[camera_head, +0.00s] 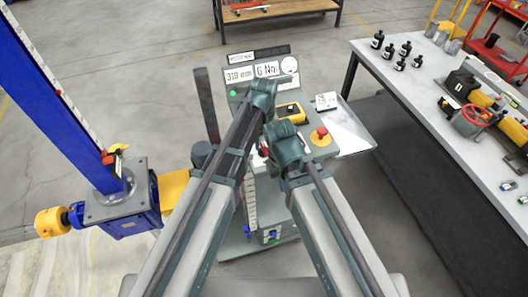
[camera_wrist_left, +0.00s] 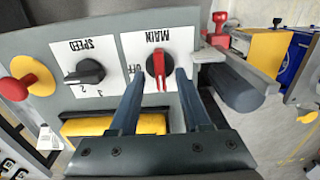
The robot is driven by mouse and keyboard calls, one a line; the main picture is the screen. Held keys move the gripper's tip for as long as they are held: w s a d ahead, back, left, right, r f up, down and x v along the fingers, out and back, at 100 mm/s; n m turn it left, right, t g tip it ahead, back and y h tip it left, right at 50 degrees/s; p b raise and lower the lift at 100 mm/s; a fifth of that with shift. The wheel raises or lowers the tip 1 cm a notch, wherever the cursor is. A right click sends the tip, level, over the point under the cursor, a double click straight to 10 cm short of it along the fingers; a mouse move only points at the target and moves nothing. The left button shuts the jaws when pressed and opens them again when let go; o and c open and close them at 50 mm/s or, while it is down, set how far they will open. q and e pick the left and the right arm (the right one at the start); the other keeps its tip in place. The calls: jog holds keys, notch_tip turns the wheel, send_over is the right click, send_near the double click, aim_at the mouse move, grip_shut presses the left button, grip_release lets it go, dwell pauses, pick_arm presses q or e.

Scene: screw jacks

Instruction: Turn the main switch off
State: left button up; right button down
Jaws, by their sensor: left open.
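The main switch (camera_wrist_left: 158,68) is a red handle on a dark round base, on a white plate labelled MAIN that appears upside down in the left wrist view. Its handle stands upright in that picture, and the OFF mark (camera_wrist_left: 135,70) is to its left. My left gripper (camera_wrist_left: 158,82) is open, with one finger on each side of the red handle. I cannot tell whether a finger touches it. In the head view the switch and the left fingers are mostly hidden by my arms on the console (camera_head: 246,75). My right gripper does not show.
Beside the switch are a black SPEED knob (camera_wrist_left: 84,72) and a red emergency button (camera_head: 320,134). A yellow device (camera_head: 290,110) lies on the console. A dark cylindrical handle (camera_wrist_left: 238,88) sticks out close to the gripper. A blue screw jack (camera_head: 125,205) stands left; a bench (camera_head: 440,125) stands right.

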pick_arm(q)
jog(key=shift+f+b, duration=0.5)
jog(key=shift+f, duration=0.45)
jog(key=shift+c, duration=0.3)
grip_shut()
